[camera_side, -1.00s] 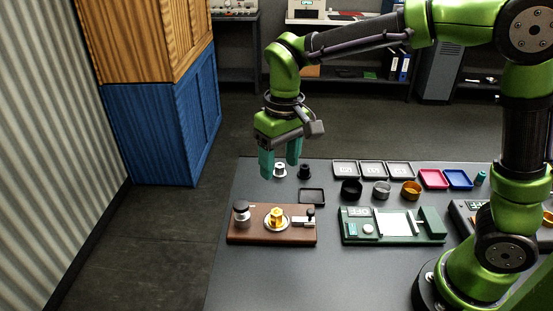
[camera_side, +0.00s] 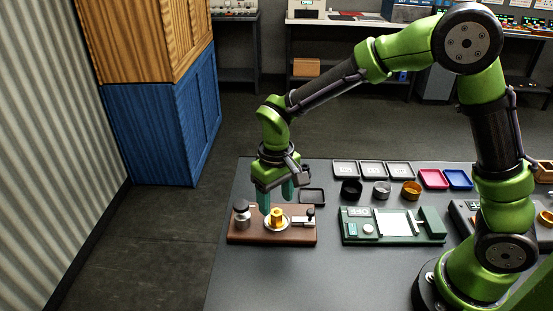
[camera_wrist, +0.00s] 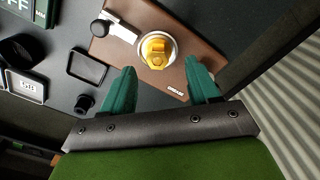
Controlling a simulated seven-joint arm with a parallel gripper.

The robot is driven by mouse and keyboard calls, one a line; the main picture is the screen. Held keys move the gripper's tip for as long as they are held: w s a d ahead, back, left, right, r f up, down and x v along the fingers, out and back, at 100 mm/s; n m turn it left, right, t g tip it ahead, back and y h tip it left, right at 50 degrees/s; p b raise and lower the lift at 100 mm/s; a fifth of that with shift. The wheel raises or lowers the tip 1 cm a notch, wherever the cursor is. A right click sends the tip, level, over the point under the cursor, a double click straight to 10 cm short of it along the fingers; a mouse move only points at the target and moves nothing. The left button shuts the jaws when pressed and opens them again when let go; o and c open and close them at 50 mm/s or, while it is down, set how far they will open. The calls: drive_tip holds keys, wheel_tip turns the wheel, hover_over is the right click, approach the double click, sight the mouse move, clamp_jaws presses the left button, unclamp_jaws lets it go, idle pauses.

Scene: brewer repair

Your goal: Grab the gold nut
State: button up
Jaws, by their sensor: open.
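The gold nut (camera_side: 277,216) sits on a round silver plate (camera_side: 272,226) in the middle of a brown wooden base (camera_side: 255,238). In the wrist view the nut (camera_wrist: 157,50) lies ahead of the fingertips, roughly in line with the gap between them. My gripper (camera_side: 276,206) is open, with teal fingers pointing down, above and just behind the nut in the side view. In the wrist view my gripper (camera_wrist: 165,72) has nothing between its fingers.
A silver cylinder with a dark cap (camera_side: 241,214) stands left of the nut. A small lever with a black knob (camera_side: 309,214) is at its right. An empty black tray (camera_side: 312,197) lies behind. A green scale (camera_side: 392,227) is farther right.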

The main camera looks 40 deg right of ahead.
sight(276, 212)
drive_tip(key=f, duration=0.5)
drive_tip(key=shift+w+d, duration=0.2)
drive_tip(key=shift+r, duration=0.1)
clamp_jaws()
